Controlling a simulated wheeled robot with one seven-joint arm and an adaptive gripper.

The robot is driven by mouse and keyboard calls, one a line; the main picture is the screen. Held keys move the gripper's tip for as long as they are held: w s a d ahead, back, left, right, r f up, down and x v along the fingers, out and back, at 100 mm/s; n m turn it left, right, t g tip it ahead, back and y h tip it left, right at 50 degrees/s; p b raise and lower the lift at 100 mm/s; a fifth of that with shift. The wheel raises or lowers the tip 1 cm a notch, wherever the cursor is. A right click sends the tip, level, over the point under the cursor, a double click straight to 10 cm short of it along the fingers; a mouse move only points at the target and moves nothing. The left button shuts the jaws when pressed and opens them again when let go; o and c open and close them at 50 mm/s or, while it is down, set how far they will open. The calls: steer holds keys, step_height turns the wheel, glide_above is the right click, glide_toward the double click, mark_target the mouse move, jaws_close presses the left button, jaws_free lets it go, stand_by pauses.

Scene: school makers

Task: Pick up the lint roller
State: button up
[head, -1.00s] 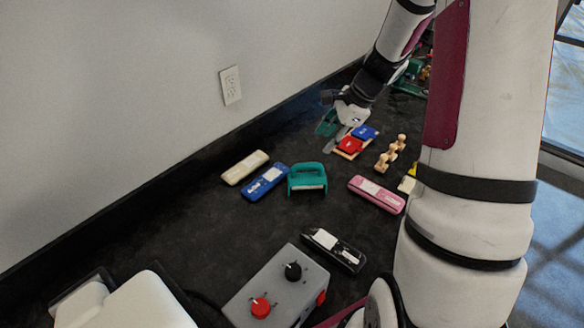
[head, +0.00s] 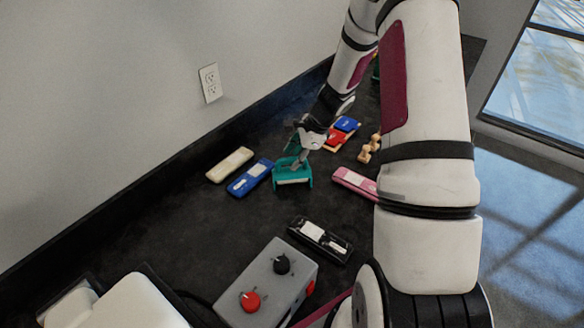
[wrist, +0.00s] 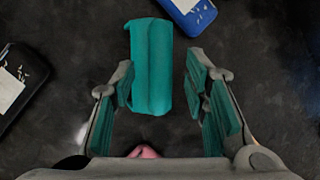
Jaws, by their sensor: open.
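Contact with the left finger cannot be told.
A blue case (head: 250,178) and a cream case (head: 230,164) lie to the left. A pink case (head: 355,184) lies to the right, partly behind my arm. Red and blue blocks (head: 341,134) lie behind. A black case (head: 320,240) and grey control box (head: 268,283) are in front.

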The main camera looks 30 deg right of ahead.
mark_target(279, 173)
steer(key=shift+x, duration=1.25)
jaws_close()
steer(key=shift+r, duration=0.1)
